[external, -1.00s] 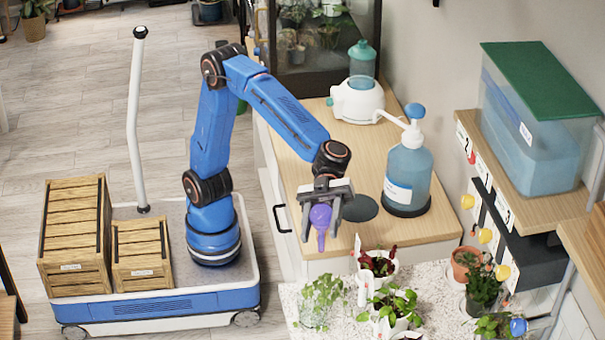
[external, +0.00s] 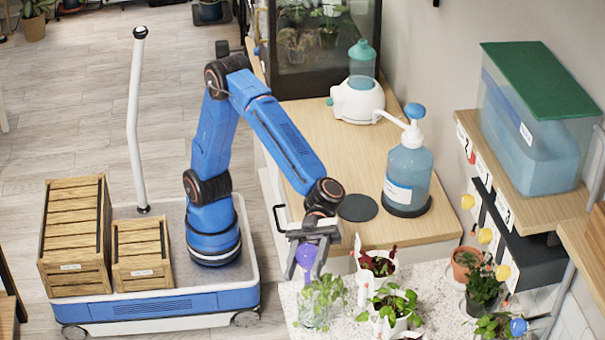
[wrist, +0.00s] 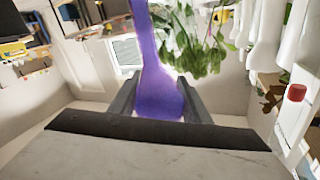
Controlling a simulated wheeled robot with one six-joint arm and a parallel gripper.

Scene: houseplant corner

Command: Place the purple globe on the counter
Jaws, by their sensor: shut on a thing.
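The purple globe (external: 307,254) has a round bulb and a long narrow stem pointing down. My gripper (external: 307,264) is shut on its bulb. In the wrist view the purple globe (wrist: 157,92) sits between the two dark fingers of my gripper (wrist: 158,100). The globe is at the left end of the speckled white counter (external: 445,278), beside or above a leafy plant in a clear glass (external: 320,302). The stem's tip is hard to make out, and I cannot tell whether it touches the plant. A wooden counter (external: 330,160) lies behind.
A dark round mat (external: 358,207) lies bare on the wooden counter, beside a blue pump bottle (external: 408,167). A white sprayer (external: 357,100) stands farther back. Potted plants (external: 393,303) crowd the speckled counter's front. A shelf with a blue tank (external: 535,140) overhangs at right.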

